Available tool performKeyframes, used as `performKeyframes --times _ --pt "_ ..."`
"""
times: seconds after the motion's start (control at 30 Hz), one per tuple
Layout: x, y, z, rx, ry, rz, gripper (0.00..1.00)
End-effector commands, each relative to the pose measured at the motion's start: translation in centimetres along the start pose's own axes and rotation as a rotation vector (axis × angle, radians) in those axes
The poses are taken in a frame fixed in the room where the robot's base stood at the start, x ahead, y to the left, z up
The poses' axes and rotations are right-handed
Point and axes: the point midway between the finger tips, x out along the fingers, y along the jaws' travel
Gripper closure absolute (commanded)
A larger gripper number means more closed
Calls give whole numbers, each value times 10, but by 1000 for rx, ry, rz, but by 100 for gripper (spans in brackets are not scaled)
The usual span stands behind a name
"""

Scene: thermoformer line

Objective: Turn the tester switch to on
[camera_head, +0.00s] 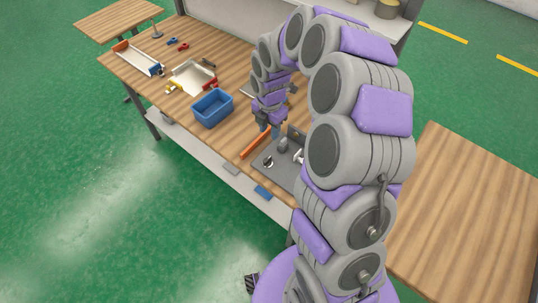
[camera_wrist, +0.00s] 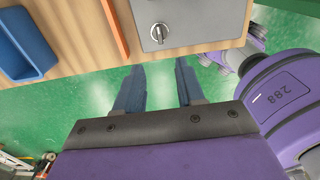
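The tester is a grey panel (camera_head: 284,172) on the worktable, partly hidden by my arm in the head view. Its rotary switch (camera_head: 268,162) is a round knob near the front left corner. In the wrist view the switch (camera_wrist: 159,33) shows a silver handle standing roughly upright in the picture on the grey panel (camera_wrist: 200,18). My gripper (camera_wrist: 160,65) has two blue-grey fingers spread apart with nothing between them. In that view the fingertips lie just below the table edge, with the switch beyond them and apart. In the head view my gripper (camera_head: 272,126) is above the table.
An orange bar (camera_head: 256,142) lies left of the panel. A blue bin (camera_head: 212,108) stands further left, with white trays (camera_head: 192,78) behind it. A knob-like fixture (camera_head: 297,155) stands on the panel. Another wooden table (camera_head: 470,210) is at right.

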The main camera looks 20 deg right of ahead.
Motion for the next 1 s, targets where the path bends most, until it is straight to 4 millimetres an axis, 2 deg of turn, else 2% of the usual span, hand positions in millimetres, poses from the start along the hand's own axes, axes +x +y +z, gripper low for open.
performKeyframes --times 0.5,0.7,0.83,1.0 --pt "103 -2 -1 2 3 -8 62" --pt "138 -2 -1 1 3 -7 62" --pt "153 -1 -2 2 2 -6 62" --pt "161 0 -2 3 0 -2 62"
